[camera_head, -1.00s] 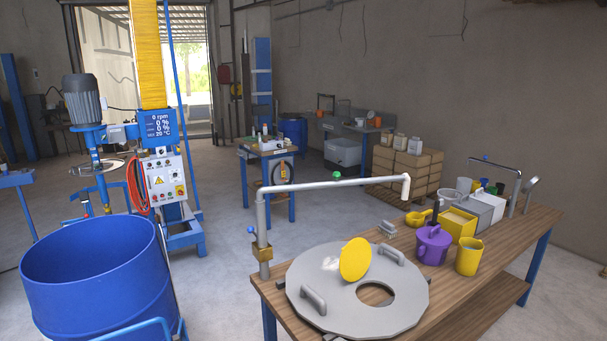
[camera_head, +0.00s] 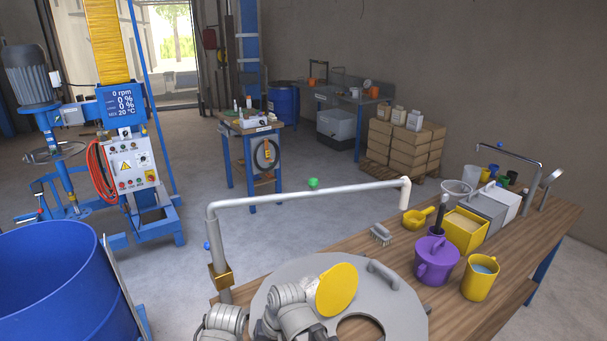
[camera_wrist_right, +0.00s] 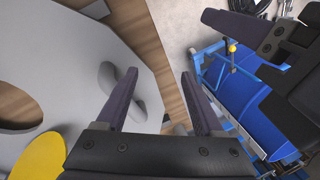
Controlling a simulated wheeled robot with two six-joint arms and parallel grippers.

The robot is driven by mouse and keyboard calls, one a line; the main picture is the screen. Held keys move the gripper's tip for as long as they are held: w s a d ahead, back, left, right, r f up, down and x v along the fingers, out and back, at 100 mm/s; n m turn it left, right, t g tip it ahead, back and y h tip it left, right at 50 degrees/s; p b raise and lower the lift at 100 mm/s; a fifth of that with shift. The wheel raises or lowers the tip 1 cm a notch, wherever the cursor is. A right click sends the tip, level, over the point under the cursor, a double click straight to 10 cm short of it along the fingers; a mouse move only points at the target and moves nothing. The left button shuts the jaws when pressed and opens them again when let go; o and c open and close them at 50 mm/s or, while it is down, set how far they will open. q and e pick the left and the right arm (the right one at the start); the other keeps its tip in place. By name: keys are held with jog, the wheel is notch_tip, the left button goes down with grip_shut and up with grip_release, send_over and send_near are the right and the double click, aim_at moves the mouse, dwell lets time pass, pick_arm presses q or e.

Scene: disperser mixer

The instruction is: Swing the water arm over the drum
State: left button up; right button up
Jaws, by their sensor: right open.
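The water arm (camera_head: 300,195) is a grey pipe rising from a brass-coloured collar (camera_head: 220,277) at the bench's near left corner. Its horizontal pipe runs right above the wooden bench, with a green knob (camera_head: 313,183) and a short down-turned end. The blue open drum (camera_head: 62,285) stands left of the bench and is cut by the frame; blue also shows in the right wrist view (camera_wrist_right: 245,95). My right gripper (camera_wrist_right: 160,74) is open and empty above the lid's edge. A dark gripper, apparently my left (camera_wrist_right: 240,30), enters at upper right; its jaw opening is unclear.
A grey round lid (camera_head: 385,315) with handles and a yellow flap (camera_head: 337,290) lies on the bench. The blue mixer with control panel (camera_head: 130,168) stands behind the drum.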

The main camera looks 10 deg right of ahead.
aim_at(316, 184)
jog(key=w+d+r+m+t+y+p, duration=0.4)
jog(key=w+r+m+t+y, duration=0.25)
jog(key=w+r+m, duration=0.85)
jog(key=w+d+r+m+t+h+p, duration=0.2)
jog(key=w+d+r+m+t, duration=0.25)
jog(key=d+r+m, duration=0.35)
jog(key=w+d+r+m+t+h+p, duration=0.1)
jog(key=w+d+r+m+t, duration=0.4)
jog(key=d+m, duration=0.45)
jog(key=shift+n, duration=0.95)
jog(key=shift+d+r+x, duration=0.1)
jog(key=shift+r+x, duration=0.1)
jog(key=shift+x, duration=0.9)
jog(key=shift+d+r+x, duration=0.15)
jog(key=shift+r+x, duration=0.1)
jog(key=shift+x, duration=0.85)
jog(key=shift+d+r+x, duration=0.1)
jog(key=shift+r+x, duration=0.1)
jog(key=shift+x, duration=0.85)
jog(key=shift+w, duration=0.1)
grip_shut()
